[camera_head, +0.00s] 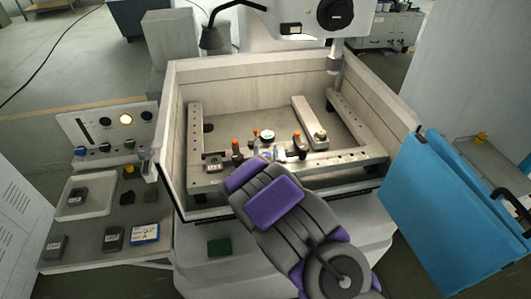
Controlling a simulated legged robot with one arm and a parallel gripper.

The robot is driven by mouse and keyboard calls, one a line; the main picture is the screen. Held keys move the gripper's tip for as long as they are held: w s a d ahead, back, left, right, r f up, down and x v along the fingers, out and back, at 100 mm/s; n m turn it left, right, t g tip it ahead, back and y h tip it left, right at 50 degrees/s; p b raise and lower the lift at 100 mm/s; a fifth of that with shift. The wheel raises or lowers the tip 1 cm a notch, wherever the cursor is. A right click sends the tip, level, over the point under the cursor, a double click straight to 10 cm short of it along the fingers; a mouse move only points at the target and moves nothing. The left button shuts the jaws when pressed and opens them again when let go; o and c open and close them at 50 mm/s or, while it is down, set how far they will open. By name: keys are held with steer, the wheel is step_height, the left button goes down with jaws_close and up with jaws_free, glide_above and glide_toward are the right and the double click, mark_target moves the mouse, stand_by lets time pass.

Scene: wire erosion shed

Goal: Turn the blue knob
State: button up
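The blue knob (81,150) is a small knob at the left end of the row on the pale control panel (70,127) at the left. A dark knob (105,147) and a green knob (129,144) sit to its right in the same row. My purple and grey arm reaches up from the lower right, over the front wall of the machine tank. The far end of my arm is well to the right of the panel and apart from the blue knob. My gripper's fingers cannot be made out, so whether they are open or shut does not show.
The open tank (190,75) holds rails and orange-topped clamps.

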steer(key=c, duration=0.9)
steer(key=shift+n+y, duration=0.3)
steer(key=shift+y, duration=0.2)
steer(key=n+y+p, duration=0.1)
steer(key=y, duration=0.1)
steer(key=shift+n+g+y, duration=0.3)
steer(key=shift+n+g, duration=0.1)
steer(key=n+g+y, duration=0.1)
steer(key=n+g+y+p, duration=0.1)
steer(key=y, duration=0.1)
steer(key=n+y, duration=0.1)
steer(key=y, duration=0.1)
steer(key=shift+s+a+n+g, duration=0.15)
steer(key=shift+a+n+g, duration=0.2)
steer(key=shift+n+g, duration=0.05)
steer(key=n+g+y, duration=0.1)
steer(key=g+y, duration=0.1)
steer(key=n+g+y+b, duration=0.1)
steer(key=n+y, duration=0.1)
steer(key=shift+s+a+f+g, duration=0.1)
steer(key=shift+s+a+g, duration=0.1)
steer(key=shift+g, duration=0.2)
steer(key=shift+s+a+n+g+y+b, duration=0.1)
steer(key=shift+n+g+y+b, duration=0.35)
steer(key=shift+n+g, duration=0.4)
steer(key=shift+s+a+n+g+y+b, duration=0.1)
steer(key=shift+n+g+y+b, duration=0.3)
steer(key=shift+n+g, duration=0.4)
steer(key=shift+g, duration=0.35)
